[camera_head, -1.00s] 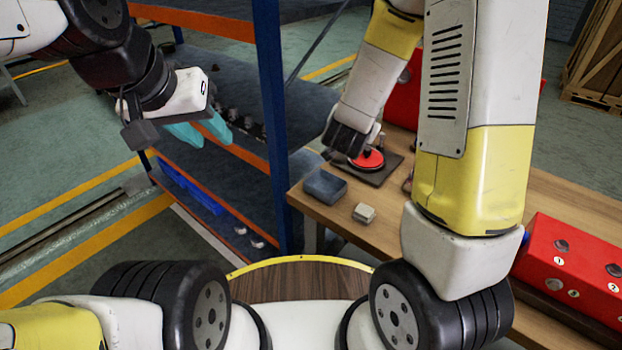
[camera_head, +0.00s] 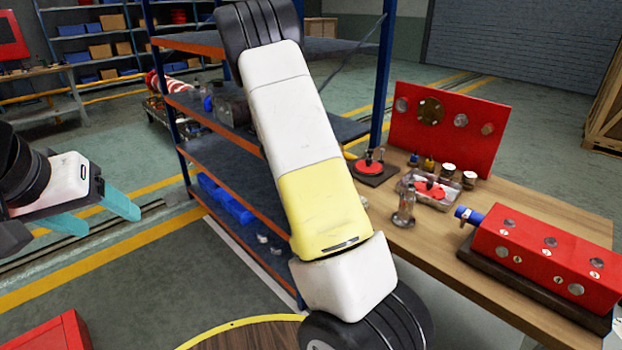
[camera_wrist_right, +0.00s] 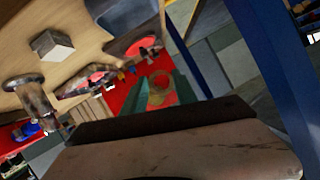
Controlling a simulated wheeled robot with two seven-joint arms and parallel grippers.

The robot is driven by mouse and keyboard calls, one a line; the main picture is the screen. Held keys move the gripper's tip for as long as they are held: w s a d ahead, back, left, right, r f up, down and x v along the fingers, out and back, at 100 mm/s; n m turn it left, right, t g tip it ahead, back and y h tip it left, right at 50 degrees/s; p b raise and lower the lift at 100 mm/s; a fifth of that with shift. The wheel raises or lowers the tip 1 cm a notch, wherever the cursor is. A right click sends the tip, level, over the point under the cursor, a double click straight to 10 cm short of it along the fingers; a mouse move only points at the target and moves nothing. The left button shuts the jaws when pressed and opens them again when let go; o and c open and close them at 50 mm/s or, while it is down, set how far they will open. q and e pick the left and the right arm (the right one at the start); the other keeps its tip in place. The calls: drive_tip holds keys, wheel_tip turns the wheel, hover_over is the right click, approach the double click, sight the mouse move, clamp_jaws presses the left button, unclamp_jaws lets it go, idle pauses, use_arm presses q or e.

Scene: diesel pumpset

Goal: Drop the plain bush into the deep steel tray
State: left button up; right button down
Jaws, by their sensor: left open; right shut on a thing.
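My left gripper (camera_head: 92,212) is open and empty at the left of the head view, over the floor. My right arm crosses the head view, and its gripper is hidden there. In the right wrist view my right gripper (camera_wrist_right: 165,90) is shut on a brownish ring, seemingly the plain bush (camera_wrist_right: 160,95), away from the table top. A grey metal-looking tray (camera_head: 452,203) with a red thing in it stands on the table; I cannot tell whether it is the deep steel tray. It also shows blurred in the right wrist view.
The wooden table (camera_head: 510,205) holds a red upright panel (camera_head: 450,140), a red block with round buttons (camera_head: 545,262), a metal cylinder (camera_head: 404,207) and a red-topped fixture (camera_head: 370,168). A blue-and-orange shelf rack (camera_head: 225,165) stands left of it.

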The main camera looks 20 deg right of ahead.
drive_tip(key=shift+w+d+f, duration=0.1)
drive_tip(key=shift+d+f, duration=0.15)
drive_tip(key=shift+f, duration=1.2)
drive_tip(key=shift+w+d+f, duration=0.1)
drive_tip(key=shift+d+f, duration=0.1)
drive_tip(key=shift+f, duration=1.2)
drive_tip(key=c, duration=0.9)
unclamp_jaws()
drive_tip(key=shift+v, duration=3.9)
